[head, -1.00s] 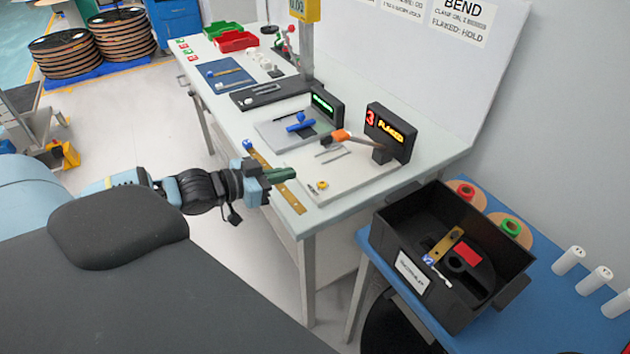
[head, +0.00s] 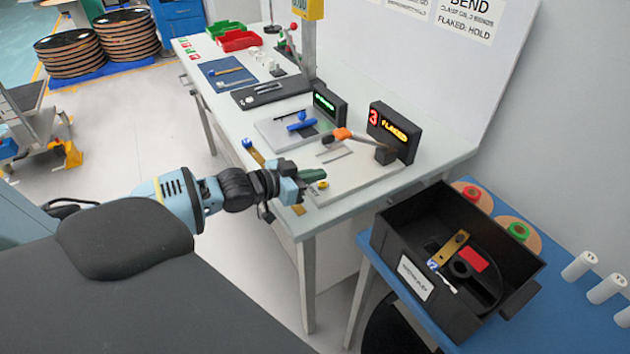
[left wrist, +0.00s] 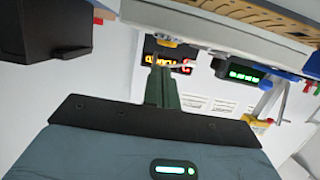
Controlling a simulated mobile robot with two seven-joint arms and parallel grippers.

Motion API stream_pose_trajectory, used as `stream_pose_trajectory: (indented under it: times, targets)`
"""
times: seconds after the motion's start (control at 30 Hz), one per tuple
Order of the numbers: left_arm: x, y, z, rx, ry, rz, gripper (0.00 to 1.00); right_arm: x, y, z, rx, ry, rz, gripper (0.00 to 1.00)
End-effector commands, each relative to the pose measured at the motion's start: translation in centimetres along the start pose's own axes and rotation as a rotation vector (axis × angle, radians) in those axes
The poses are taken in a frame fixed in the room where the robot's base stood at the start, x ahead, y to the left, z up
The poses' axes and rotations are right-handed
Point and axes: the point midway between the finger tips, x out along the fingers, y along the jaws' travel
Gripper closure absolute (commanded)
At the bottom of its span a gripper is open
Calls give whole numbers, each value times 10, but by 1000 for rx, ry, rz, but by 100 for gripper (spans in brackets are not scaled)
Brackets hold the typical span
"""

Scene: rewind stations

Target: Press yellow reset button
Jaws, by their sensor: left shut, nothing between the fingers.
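The small yellow button (head: 322,184) sits on the near corner of a pale station plate (head: 352,178), before a black display (head: 393,130) reading a red 3 and "FLAKED". My left gripper (head: 314,175) has its green fingers shut and empty. Their tips are just left of the button and appear slightly above the plate; I cannot tell whether they touch it. In the left wrist view the shut fingers (left wrist: 161,88) point toward the display, with a yellow piece, probably the button (left wrist: 166,43), just beyond the tips. My right gripper is out of view.
An orange-handled lever (head: 343,134) stands behind the button. A black bin (head: 470,322) with parts stands at right on a blue table (head: 560,312). A second station has a green display (head: 328,102).

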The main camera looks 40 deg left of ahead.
Motion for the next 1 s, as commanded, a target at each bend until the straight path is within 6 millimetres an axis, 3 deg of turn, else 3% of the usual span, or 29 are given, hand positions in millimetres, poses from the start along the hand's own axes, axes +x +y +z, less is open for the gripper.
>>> stream_pose_trajectory:
  times: [0.2,0.57,0.77,1.0]
  targets:
    - [4,0,16,0,2,0,100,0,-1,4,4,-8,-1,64]
    - [4,0,17,1,3,0,100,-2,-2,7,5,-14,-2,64]
    - [9,0,36,-2,-2,0,100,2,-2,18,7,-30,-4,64]
    - [8,0,39,-2,-8,0,100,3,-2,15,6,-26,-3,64]
